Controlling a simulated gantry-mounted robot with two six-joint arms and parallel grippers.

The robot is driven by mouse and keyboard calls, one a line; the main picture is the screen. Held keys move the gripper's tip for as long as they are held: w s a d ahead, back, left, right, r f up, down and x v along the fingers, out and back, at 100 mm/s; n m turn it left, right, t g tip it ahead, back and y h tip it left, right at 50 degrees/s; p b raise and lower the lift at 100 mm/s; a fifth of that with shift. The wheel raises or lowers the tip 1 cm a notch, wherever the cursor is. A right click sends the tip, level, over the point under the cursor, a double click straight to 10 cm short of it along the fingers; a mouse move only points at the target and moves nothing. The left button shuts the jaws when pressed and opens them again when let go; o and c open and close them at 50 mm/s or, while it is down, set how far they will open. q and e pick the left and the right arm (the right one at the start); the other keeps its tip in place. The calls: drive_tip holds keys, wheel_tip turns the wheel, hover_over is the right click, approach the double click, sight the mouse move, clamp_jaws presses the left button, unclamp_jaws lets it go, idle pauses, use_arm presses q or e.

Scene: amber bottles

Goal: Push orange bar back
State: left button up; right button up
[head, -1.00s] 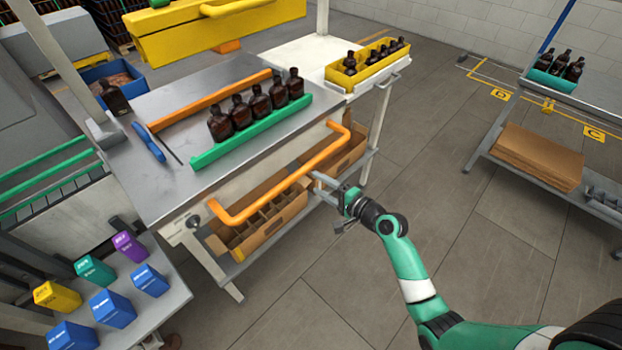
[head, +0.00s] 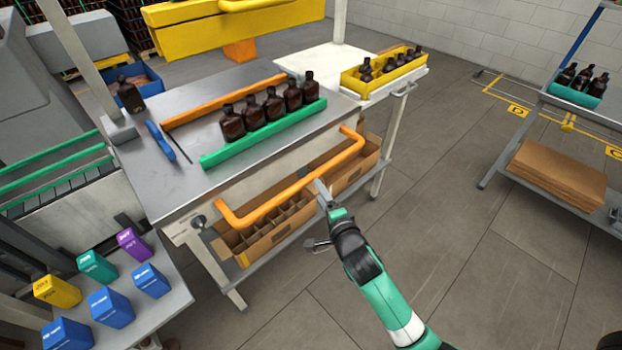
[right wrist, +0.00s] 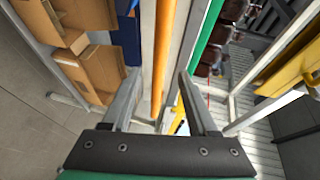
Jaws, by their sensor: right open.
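The orange bar (head: 290,189) is a bent handle along the front of the metal table, standing out from its edge below the green rail. A second, straight orange rail (head: 213,103) lies on the tabletop behind the bottles. My right gripper (head: 322,192) is at the front side of the orange bar, near its middle right. In the right wrist view, my open fingers (right wrist: 160,95) stand apart, and the orange bar (right wrist: 164,50) runs lengthwise through the gap between them. I cannot tell whether they touch it. My left gripper is out of view.
Amber bottles (head: 271,110) stand in a row behind the green rail (head: 265,134) on the metal table (head: 190,181). A divided cardboard box (head: 268,236) sits on the shelf below the bar. The floor (head: 460,220) to the right is open.

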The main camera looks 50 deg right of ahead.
sight(312, 180)
drive_tip(key=b+x, duration=0.1)
drive_tip(key=x, duration=0.7)
drive_tip(key=shift+w+d+b, duration=0.15)
drive_tip(key=shift+w+b, duration=0.05)
drive_tip(key=shift+b, duration=0.15)
clamp_jaws()
idle(0.8)
